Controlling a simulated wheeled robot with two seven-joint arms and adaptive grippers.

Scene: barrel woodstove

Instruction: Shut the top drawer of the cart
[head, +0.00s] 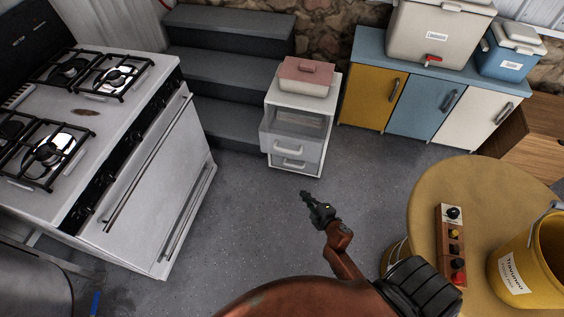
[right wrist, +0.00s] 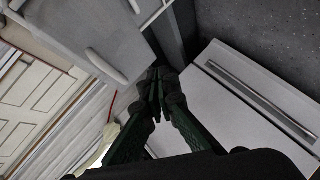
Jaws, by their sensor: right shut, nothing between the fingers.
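The white cart (head: 327,105) stands on the floor left of the colored cabinets in the head view. Its top drawer (head: 285,147) is pulled out, with its pale handle facing me and its inside showing. A lower drawer (head: 291,163) sits below it, flush with the cart. My right gripper (head: 306,196) is shut and empty, above the floor in front of the cart, apart from the drawers in the head view. In the right wrist view my right gripper (right wrist: 158,82) has its fingertips together, with pale handled drawer fronts (right wrist: 70,25) beyond. My left gripper is out of view.
A box with a reddish lid (head: 304,75) sits on the cart. Dark steps (head: 222,85) rise behind it. The white stove (head: 145,185) stands left, and a round yellow table (head: 430,200) stands right. The grey floor before the cart is clear.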

